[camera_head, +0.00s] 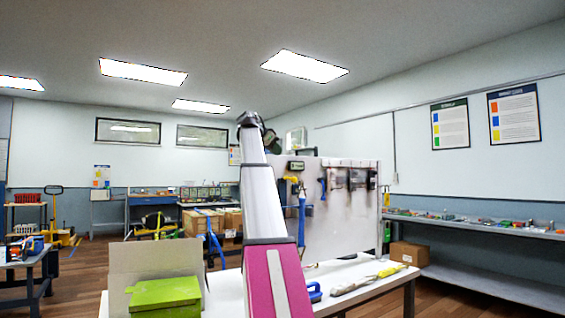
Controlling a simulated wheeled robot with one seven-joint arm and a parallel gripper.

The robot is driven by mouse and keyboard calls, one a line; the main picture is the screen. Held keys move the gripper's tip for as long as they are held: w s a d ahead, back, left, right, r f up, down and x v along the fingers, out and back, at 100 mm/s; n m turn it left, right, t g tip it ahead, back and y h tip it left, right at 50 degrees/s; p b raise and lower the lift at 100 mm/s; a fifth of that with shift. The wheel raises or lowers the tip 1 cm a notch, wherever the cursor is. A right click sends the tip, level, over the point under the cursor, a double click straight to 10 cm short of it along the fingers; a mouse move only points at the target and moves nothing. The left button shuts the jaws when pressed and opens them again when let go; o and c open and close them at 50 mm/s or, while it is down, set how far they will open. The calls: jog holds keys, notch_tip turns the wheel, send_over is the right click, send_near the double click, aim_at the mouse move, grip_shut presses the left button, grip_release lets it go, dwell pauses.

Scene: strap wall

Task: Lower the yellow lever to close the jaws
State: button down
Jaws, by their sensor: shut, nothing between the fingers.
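A small yellow lever (291,179) shows near the upper left of the upright pale board (340,225), under a small green sign (296,166). A blue upright part (301,215) hangs just below it. The jaws cannot be made out from here. My arm rises in front of the board's left edge and bends at the top. My gripper (307,151) seems to be the small dark shape at the arm's far end, above the board's top edge and the lever. It looks shut and empty, apart from the lever in the picture; its fingers are too small to make out.
The white table (340,272) holds a green box (165,293), an open cardboard box (130,268), a yellow-handled tool (391,271) and a blue item (314,292). Dark tools hang on the board's right half. A long shelf bench (480,228) lines the right wall.

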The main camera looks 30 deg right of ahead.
send_over(295, 180)
jog(key=a, duration=0.2)
notch_tip(295, 180, down, 5)
jog(key=shift+w+f, duration=0.2)
jog(key=shift+f, duration=0.85)
jog(key=shift+w+f, duration=0.15)
jog(key=shift+f, duration=0.9)
jog(key=shift+f, duration=0.1)
jog(key=shift+s+f+m+t, duration=0.3)
jog(key=shift+f+m+t, duration=0.05)
jog(key=shift+f+t, duration=0.2)
jog(key=shift+s+f+m+t, duration=0.35)
jog(key=shift+f+t, duration=0.1)
jog(key=shift+f, duration=0.1)
jog(key=shift+w+a+f+m+t+h, duration=0.1)
jog(key=shift+w+f+m+t+h, duration=0.45)
jog(key=shift+f+m+t, duration=0.95)
jog(key=shift+w+d+f+m+t+h, duration=0.1)
jog(key=shift+w+f+m+t+h, duration=0.15)
jog(key=shift+w+f+m+t, duration=1.25)
jog(key=shift+w+a+f+m+t+h, duration=0.1)
jog(key=shift+f+m+t+h, duration=0.45)
jog(key=shift+f, duration=1.75)
